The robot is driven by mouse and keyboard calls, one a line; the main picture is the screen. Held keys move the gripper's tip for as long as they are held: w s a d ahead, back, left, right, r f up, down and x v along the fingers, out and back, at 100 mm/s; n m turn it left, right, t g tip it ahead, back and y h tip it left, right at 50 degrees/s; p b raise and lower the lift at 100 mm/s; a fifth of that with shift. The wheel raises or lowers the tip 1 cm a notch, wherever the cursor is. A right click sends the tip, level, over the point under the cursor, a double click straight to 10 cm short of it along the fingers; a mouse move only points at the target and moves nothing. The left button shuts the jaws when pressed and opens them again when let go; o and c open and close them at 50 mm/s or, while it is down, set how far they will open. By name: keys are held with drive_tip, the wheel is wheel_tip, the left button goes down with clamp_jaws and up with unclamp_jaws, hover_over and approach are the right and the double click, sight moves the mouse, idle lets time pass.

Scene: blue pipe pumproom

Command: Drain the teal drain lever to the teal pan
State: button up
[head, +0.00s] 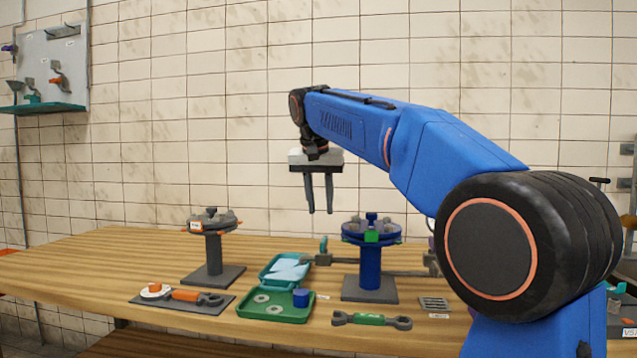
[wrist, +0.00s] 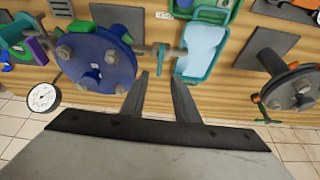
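The teal pan (head: 300,262) lies on the bench left of the blue flange stand, with a light blue sheet-like surface inside. It also shows at the top middle of the wrist view (wrist: 227,42). The small upright teal drain lever (head: 323,244) is on a grey fitting beside the pan's right edge, on the pipe left of the blue stand. My gripper (head: 320,212) is open and empty, pointing down above the bench. In the wrist view its fingertips (wrist: 160,77) are apart, with nothing between them.
The blue flange stand (head: 369,270) is right of the pan; a grey flange stand (head: 214,252) is left. A green tray (head: 272,312) with washers and a blue cup, an orange-handled wrench (head: 186,296) and a green-handled wrench (head: 370,319) lie in front. A gauge (wrist: 42,97) shows left.

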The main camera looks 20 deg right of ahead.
drive_tip(key=v, duration=0.6)
drive_tip(key=shift+r, duration=0.2)
drive_tip(key=shift+s+a, duration=0.1)
drive_tip(key=shift+s, duration=0.05)
